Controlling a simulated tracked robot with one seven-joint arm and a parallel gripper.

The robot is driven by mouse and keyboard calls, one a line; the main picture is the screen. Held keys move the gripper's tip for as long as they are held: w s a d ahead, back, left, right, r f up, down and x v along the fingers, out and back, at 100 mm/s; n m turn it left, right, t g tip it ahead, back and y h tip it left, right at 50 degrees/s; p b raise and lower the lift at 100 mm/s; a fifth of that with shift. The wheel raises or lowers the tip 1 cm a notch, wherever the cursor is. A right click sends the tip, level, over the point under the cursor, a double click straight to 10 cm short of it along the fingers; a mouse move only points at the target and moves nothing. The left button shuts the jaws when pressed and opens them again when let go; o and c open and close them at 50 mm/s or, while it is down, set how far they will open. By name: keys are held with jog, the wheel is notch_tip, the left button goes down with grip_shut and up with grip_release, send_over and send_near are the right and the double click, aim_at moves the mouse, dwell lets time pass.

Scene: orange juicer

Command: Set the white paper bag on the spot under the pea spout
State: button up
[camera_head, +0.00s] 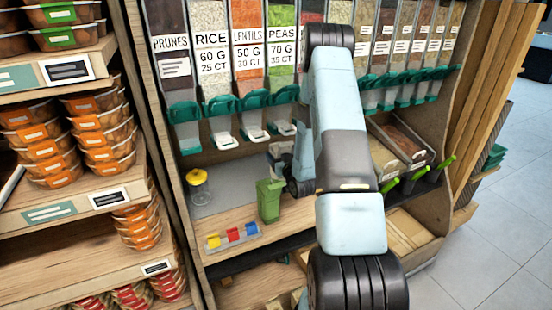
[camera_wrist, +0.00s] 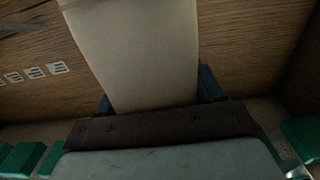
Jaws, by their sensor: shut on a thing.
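The white paper bag (camera_wrist: 138,50) fills the middle of the wrist view as a pale, flat-sided shape. My gripper (camera_wrist: 157,98) is shut on it, with a dark finger at each side. In the head view my gripper (camera_head: 284,160) is low under the peas dispenser (camera_head: 283,50), partly behind my own arm. The pea spout (camera_head: 283,128) has a white lip and a teal top, just above the gripper. The bag is small and mostly hidden there, so I cannot tell whether its base touches the shelf or which spot it is over.
A yellow-lidded jar (camera_head: 198,185) is on the grey mat at left. A tray of coloured blocks (camera_head: 232,236) lies at the front edge. Bins with green-handled scoops (camera_head: 417,172) are at right.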

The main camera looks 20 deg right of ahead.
jog(key=shift+w+a+f, duration=0.15)
jog(key=shift+a+f, duration=0.2)
jog(key=shift+f, duration=0.3)
jog(key=shift+f, duration=0.65)
jog(key=o, duration=1)
jog(key=shift+r, duration=0.1)
jog(key=shift+r, duration=0.45)
jog(key=s, duration=1.2)
jog(key=shift+r, duration=0.1)
